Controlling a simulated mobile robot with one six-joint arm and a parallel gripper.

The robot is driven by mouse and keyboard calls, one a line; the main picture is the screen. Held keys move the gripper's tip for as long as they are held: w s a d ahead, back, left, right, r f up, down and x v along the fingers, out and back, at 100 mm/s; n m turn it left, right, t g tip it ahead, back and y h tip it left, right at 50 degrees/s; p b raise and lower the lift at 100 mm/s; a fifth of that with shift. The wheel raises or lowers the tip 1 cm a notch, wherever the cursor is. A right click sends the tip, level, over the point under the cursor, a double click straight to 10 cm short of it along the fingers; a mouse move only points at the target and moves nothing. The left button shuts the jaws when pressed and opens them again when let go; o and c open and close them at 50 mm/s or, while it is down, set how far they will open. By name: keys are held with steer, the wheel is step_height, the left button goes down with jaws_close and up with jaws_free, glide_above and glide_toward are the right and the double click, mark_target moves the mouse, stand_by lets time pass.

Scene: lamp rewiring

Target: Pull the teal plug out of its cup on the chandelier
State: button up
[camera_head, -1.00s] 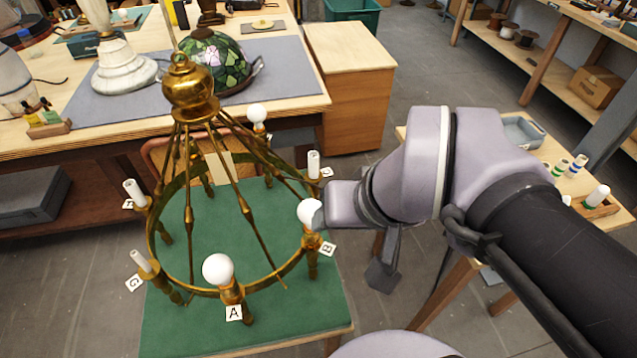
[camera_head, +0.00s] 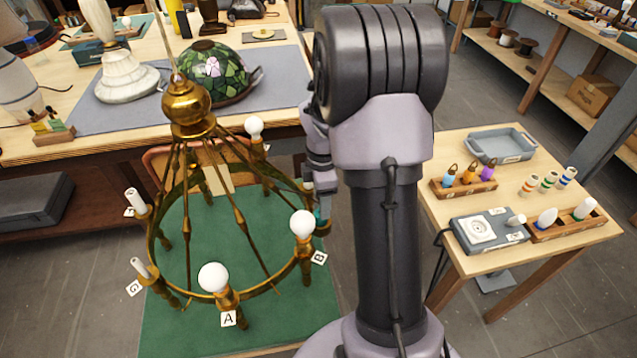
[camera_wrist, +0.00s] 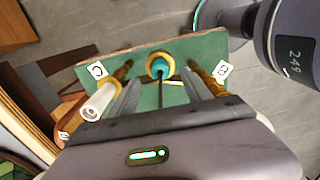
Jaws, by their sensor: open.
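The brass chandelier (camera_head: 188,110) hangs over a green mat, with white bulbs and candle sleeves around its ring. The teal plug (camera_wrist: 159,65) shows in the wrist view, seated in a round brass-rimmed cup between the B and C tags. In the head view only a small bit of teal (camera_head: 319,214) shows at the ring's right side, mostly hidden by my arm. My gripper (camera_wrist: 160,80) is open and empty. Its two fingers reach toward the cup, one on either side of the plug in the picture. I cannot tell whether they touch it.
A bulb (camera_head: 302,224) stands close by at tag B. A white candle sleeve (camera_wrist: 100,101) is beside the left finger in the wrist view. A side table (camera_head: 590,245) at right holds a grey tray (camera_head: 500,145), a socket box (camera_head: 487,230) and racks.

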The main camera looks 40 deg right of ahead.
step_height(320, 180, down, 6)
steer(key=shift+b, duration=0.8)
jaws_close()
steer(key=shift+r, duration=0.15)
step_height(320, 180, up, 5)
steer(key=p, duration=0.4)
steer(key=shift+f, duration=0.35)
